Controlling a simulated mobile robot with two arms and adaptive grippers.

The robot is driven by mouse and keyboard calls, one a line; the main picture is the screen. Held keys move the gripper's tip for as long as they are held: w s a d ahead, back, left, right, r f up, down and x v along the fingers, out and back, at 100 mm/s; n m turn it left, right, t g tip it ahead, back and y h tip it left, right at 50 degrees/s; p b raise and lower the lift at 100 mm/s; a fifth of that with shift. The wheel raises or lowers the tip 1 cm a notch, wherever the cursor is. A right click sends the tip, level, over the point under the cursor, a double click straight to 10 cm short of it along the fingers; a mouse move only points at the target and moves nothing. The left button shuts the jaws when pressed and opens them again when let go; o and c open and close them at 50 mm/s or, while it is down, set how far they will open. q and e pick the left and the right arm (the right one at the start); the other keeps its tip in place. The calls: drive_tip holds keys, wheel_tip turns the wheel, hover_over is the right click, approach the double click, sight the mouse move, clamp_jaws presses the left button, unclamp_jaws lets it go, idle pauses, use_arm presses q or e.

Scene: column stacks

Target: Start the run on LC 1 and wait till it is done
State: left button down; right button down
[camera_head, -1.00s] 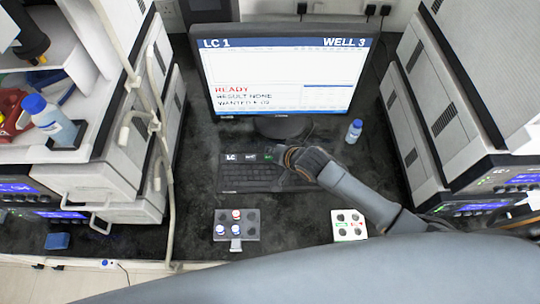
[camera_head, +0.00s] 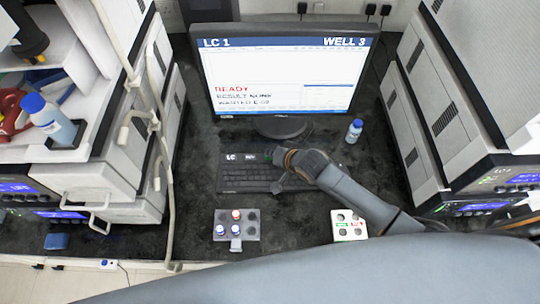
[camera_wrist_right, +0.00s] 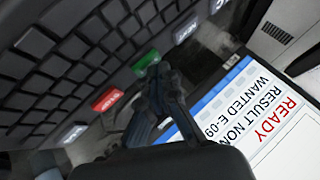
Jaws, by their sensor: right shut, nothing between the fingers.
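The monitor (camera_head: 280,75) at the back shows LC 1, WELL 3, red READY, RESULT NONE and a WANTED line, which reads E-09 in the right wrist view (camera_wrist_right: 262,105). The black keyboard (camera_head: 245,180) lies in front of it, with an LC label at its top left. My left gripper is out of view.
A grey rack (camera_head: 250,219) with several capped vials and a white rack (camera_head: 343,216) with green and red labels stand at the front. A blue-capped bottle (camera_head: 354,131) stands right of the monitor. Instrument stacks (camera_head: 440,110) flank the bench.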

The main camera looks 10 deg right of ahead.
drive_tip(key=shift+f, duration=0.3)
drive_tip(key=shift+r, duration=0.1)
idle(0.3)
drive_tip(key=shift+r+p, duration=0.75)
drive_tip(key=shift+p, duration=0.2)
drive_tip(key=shift+r, duration=0.1)
wheel_tip(320, 180, up, 5)
drive_tip(key=p, duration=0.5)
idle(5.4)
